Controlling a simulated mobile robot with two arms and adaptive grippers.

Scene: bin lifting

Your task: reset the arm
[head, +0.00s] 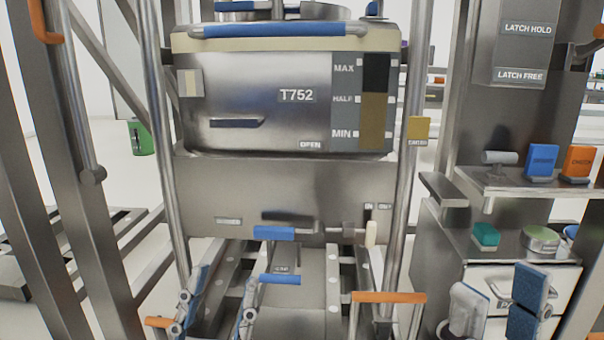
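My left gripper (222,298) is at the bottom left of the head view, below the steel bin labelled T752 (255,85). Its two blue-padded fingers are spread, with nothing seen between them. My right gripper (497,302) is at the bottom right, in front of the drawer cabinet (545,275). Its blue-padded fingers are also apart, and no object shows between them. Both grippers are cut by or close to the lower picture edge, so most of the arms is hidden.
The bin sits in a steel frame, with a blue bar (295,30) along its top. Below it are a blue handle (274,233), a lower blue handle (280,280) and an orange handle (388,297). A shelf (520,181) with blue and orange boxes stands right.

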